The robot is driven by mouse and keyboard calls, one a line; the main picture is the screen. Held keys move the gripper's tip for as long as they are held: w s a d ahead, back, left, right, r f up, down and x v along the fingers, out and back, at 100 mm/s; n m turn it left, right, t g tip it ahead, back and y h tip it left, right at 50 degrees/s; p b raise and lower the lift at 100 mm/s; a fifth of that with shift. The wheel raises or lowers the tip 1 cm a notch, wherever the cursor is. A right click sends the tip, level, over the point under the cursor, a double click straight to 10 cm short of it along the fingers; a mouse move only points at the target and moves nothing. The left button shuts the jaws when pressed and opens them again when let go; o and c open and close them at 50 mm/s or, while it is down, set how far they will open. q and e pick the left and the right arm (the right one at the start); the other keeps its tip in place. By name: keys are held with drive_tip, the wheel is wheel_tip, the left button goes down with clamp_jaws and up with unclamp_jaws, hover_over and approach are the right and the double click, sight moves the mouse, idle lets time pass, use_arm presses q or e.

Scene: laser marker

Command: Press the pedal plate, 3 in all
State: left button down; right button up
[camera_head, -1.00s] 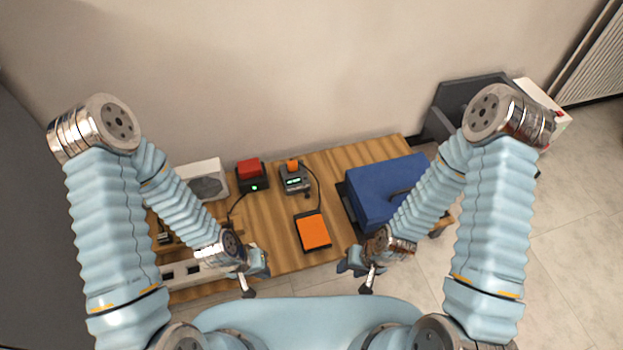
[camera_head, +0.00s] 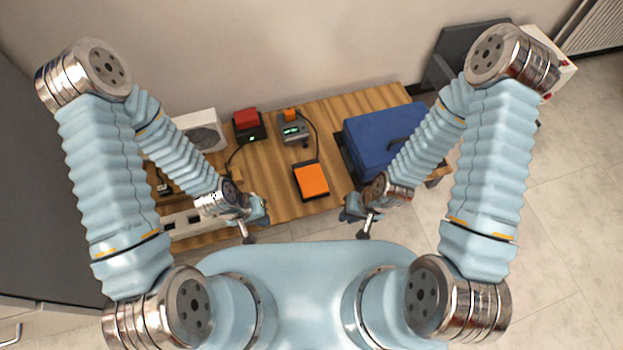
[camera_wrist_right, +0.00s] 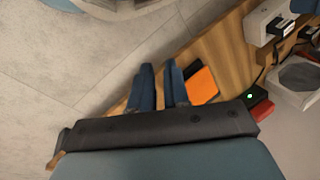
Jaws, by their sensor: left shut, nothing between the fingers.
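The orange pedal plate (camera_head: 311,180) lies in a dark frame near the front edge of the wooden table; it also shows in the right wrist view (camera_wrist_right: 203,83). A cable runs from it to a grey device with a lit display (camera_head: 294,131) behind it; the digits are too small to read. My left gripper (camera_head: 249,238) is shut and empty, in front of the table to the left of the plate. My right gripper (camera_head: 364,234) is to the right of the plate, apart from it. In the right wrist view its fingers (camera_wrist_right: 160,68) are parted with nothing between.
A red-topped box (camera_head: 246,119) with a green light stands at the back. A blue case (camera_head: 375,138) occupies the table's right side. A white unit (camera_head: 201,131) and a socket strip (camera_head: 183,222) are at left. The wood (camera_head: 270,185) left of the plate is bare.

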clamp_jaws()
idle(1.4)
